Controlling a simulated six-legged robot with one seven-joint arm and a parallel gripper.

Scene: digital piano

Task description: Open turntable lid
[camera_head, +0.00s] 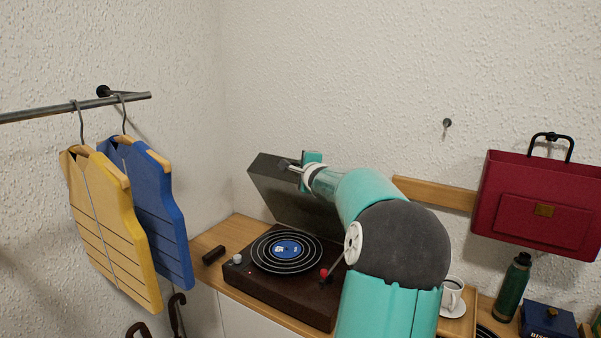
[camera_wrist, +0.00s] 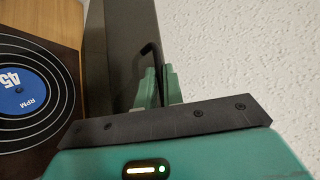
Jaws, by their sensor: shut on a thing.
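The turntable (camera_head: 275,293) is a dark brown box on the wooden top, with a black record (camera_head: 265,255) and blue label on it. Its dark grey lid (camera_head: 270,195) stands raised at the back, tilted up, with the record uncovered. My gripper (camera_head: 288,166) is at the lid's upper edge. In the wrist view the green fingers of my gripper (camera_wrist: 157,88) are shut around a thin black bent handle (camera_wrist: 152,55) beside the grey lid panel (camera_wrist: 122,50). The record (camera_wrist: 30,92) shows at the left there. My arm hides the turntable's right side and part of the lid.
A small dark cylinder (camera_head: 213,255) lies left of the turntable. Yellow (camera_head: 110,230) and blue (camera_head: 152,215) vests hang on a rail at the left. A white cup (camera_head: 451,293), green bottle (camera_head: 511,288) and red bag (camera_head: 535,205) are at the right. Walls stand close behind the lid.

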